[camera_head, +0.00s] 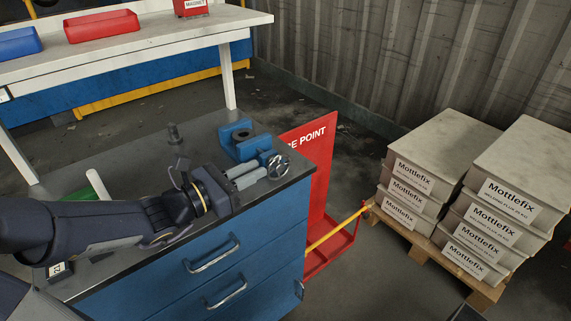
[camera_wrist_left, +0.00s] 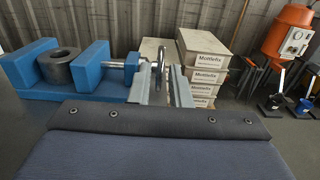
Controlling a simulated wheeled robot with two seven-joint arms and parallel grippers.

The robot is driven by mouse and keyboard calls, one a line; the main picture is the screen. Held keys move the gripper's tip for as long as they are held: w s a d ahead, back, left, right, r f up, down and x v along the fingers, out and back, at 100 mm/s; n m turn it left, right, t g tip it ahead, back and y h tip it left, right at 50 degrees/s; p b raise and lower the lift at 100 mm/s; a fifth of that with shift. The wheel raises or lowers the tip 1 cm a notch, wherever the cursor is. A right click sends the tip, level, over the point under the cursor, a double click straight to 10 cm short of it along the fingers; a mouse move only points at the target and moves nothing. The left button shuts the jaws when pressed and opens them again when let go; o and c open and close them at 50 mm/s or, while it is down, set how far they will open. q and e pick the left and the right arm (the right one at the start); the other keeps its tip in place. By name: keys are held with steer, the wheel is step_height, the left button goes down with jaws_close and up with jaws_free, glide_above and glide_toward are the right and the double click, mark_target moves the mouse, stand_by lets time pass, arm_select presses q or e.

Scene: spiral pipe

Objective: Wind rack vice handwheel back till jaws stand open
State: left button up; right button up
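The blue vice (camera_head: 238,131) sits near the far right corner of the blue workbench (camera_head: 262,220). In the left wrist view its two blue jaws (camera_wrist_left: 96,65) stand either side of a dark grey ring (camera_wrist_left: 61,68); I cannot tell whether both touch it. A screw leads right to the metal handwheel (camera_head: 278,167), seen edge-on in the left wrist view (camera_wrist_left: 161,58). My left gripper (camera_head: 255,174) is at the handwheel, its two grey fingers apart. In the left wrist view the wheel shows between the fingertips; contact is unclear. My right gripper is out of view.
A dark peg-like object (camera_head: 173,134) and a white-green cylinder (camera_head: 97,184) are on the bench. A red panel (camera_head: 318,165) stands right behind the bench. Pallet-stacked Mottlefix boxes (camera_head: 408,187) are farther right. An orange mixer (camera_wrist_left: 291,35) shows in the left wrist view.

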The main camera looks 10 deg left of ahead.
mark_target(270, 162)
arm_select(q)
steer(key=x, duration=0.7)
steer(key=shift+w+d+b, duration=0.1)
steer(key=shift+d+b, duration=0.1)
steer(key=shift+b, duration=0.2)
steer(key=shift+r, duration=0.1)
jaws_close()
